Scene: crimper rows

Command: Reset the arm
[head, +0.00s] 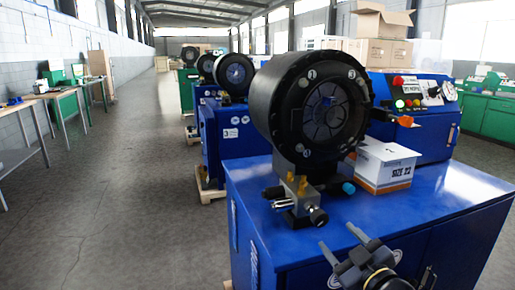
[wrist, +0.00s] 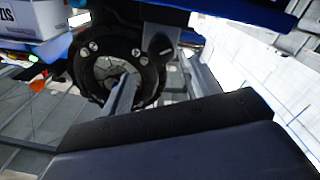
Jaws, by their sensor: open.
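My gripper (head: 341,242) is at the bottom of the head view, in front of the blue crimper cabinet (head: 285,205). Its two grey fingers are apart with nothing between them. In the wrist view the fingers of my gripper (wrist: 160,80) reach up from a dark body that fills the lower part. The black round crimper head (head: 312,105) stands on the cabinet, beyond the gripper. It also shows tilted behind the fingers in the wrist view (wrist: 88,75). My arm behind the gripper is mostly out of the head view.
A white box marked "SIZE 22" (head: 385,168) sits on the cabinet top, right of the crimper head. A metal valve fitting (head: 297,200) stands at the front. More crimpers (head: 235,75) line up behind. The floor aisle (head: 130,190) at left is clear, with workbenches (head: 45,98) beyond.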

